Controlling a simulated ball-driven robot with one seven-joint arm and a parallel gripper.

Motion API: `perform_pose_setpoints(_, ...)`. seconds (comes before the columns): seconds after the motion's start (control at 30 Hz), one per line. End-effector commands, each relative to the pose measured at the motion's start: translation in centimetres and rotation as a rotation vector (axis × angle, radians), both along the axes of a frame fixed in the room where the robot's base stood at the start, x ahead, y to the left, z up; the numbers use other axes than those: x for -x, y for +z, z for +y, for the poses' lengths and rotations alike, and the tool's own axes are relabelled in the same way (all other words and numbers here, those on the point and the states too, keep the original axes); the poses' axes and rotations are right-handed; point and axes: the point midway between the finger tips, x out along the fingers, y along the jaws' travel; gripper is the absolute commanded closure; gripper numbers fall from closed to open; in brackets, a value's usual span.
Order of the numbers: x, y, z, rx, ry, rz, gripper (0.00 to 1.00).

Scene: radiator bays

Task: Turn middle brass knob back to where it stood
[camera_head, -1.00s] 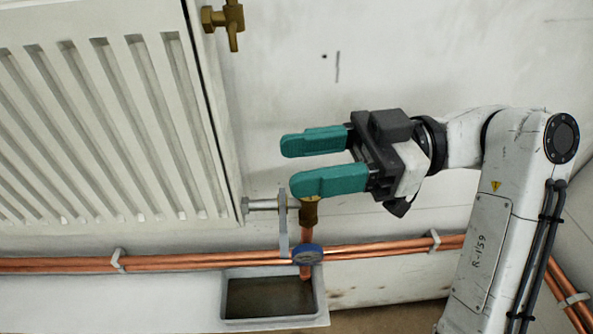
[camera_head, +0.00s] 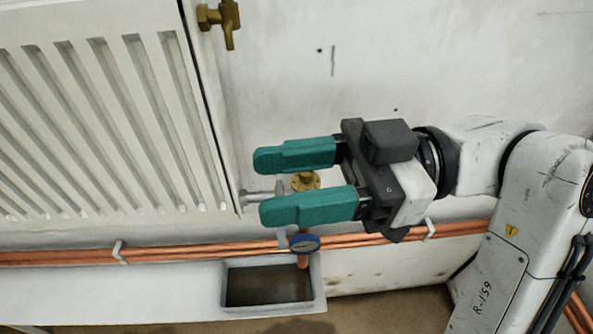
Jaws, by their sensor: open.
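A brass knob (camera_head: 305,181) shows between the two teal fingers of my gripper (camera_head: 259,187), beside the lower right corner of the radiator. The fingers are open, one above and one below it in the picture. I cannot tell whether they touch it. The lower finger hides the valve body under the knob. Another brass fitting (camera_head: 221,19) sits at the radiator's upper right edge, clear of my gripper. I cannot tell from this view which is the middle knob.
The white radiator (camera_head: 110,120) fills the left. Copper pipes (camera_head: 180,254) run along the wall below, held by clips. A blue-rimmed round piece (camera_head: 304,243) is on the vertical pipe. A grey tray (camera_head: 316,290) stands beneath.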

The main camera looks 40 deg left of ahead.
Motion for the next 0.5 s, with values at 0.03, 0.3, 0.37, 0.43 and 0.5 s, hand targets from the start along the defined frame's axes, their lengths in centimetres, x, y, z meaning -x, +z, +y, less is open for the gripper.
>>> perform_pose_setpoints(0.03,-0.2,0.4,0.4,-0.007,-0.028,0.026,0.53)
perform_pose_setpoints(0.3,-3.7,-1.9,3.6,-0.068,-0.468,0.209,0.53)
perform_pose_setpoints(0.37,-4.6,-3.2,3.6,-0.068,-0.590,0.221,0.53)
perform_pose_setpoints(0.43,-5.6,-4.9,3.3,-0.061,-0.732,0.216,0.53)
perform_pose_setpoints(0.5,-6.3,-6.7,2.4,-0.046,-0.866,0.192,0.53)
